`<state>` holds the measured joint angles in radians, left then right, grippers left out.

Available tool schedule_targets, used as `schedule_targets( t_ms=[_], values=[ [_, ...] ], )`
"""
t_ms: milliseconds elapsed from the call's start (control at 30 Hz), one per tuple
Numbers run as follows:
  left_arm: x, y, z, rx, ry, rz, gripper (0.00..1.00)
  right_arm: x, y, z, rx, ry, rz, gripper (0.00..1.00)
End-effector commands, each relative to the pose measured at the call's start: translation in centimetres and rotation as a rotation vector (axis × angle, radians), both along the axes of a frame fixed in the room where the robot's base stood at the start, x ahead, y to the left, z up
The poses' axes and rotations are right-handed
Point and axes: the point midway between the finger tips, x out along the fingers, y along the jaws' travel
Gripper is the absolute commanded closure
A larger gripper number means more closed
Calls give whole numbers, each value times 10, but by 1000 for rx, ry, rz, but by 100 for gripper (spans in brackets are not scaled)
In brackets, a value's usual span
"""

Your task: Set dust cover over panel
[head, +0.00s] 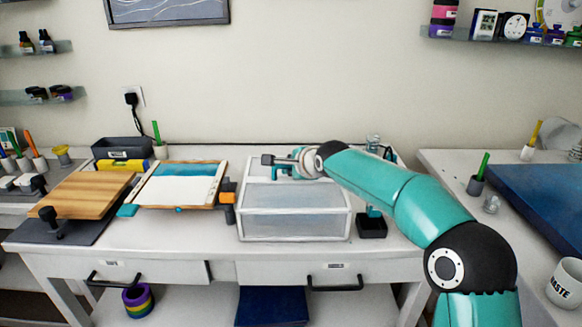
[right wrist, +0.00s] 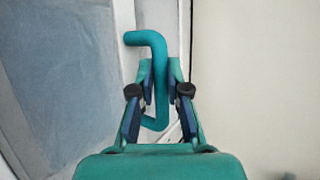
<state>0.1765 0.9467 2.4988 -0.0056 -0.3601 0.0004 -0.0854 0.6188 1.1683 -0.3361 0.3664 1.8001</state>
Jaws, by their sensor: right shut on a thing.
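The dust cover (head: 295,225) is a clear box with a white frame. It appears to stand on the white table, right of the panel. The panel (head: 178,190) lies flat in a wooden frame, with a teal band at the back and white in front; it is uncovered. My right gripper (head: 284,168) is at the cover's top back edge. In the right wrist view, my right gripper (right wrist: 158,98) is shut on a teal bent handle (right wrist: 150,40), beside the cover's pane (right wrist: 65,70). My left gripper is not in view.
A wooden board (head: 85,193) on a dark mat lies left of the panel. An orange and grey clamp (head: 228,205) stands between panel and cover. A dark tray (head: 122,148) and a green marker (head: 157,135) are behind. A small black block (head: 371,228) stands right of the cover.

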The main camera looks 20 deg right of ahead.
Motion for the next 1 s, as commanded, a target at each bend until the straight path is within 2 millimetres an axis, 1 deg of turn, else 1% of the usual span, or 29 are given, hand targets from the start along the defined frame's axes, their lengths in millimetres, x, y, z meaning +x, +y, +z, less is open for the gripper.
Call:
schedule_targets(
  t_ms=[167,200,333,367,600,767,867,1000],
  values=[
    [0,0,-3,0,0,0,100,0,-1,-1,0,-3,-1,100],
    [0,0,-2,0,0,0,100,0,-1,0,0,-4,-1,80],
    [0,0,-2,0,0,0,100,0,-1,-1,0,-3,-1,58],
    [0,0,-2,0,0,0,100,0,-1,-1,0,-3,-1,56],
    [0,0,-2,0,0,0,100,0,-1,-3,0,2,-1,56],
    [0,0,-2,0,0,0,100,-5,-2,1,-1,1,-1,56],
    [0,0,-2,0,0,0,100,-15,-3,7,-1,0,0,56],
    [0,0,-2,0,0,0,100,-36,-7,21,0,-2,-1,56]
  ],
)
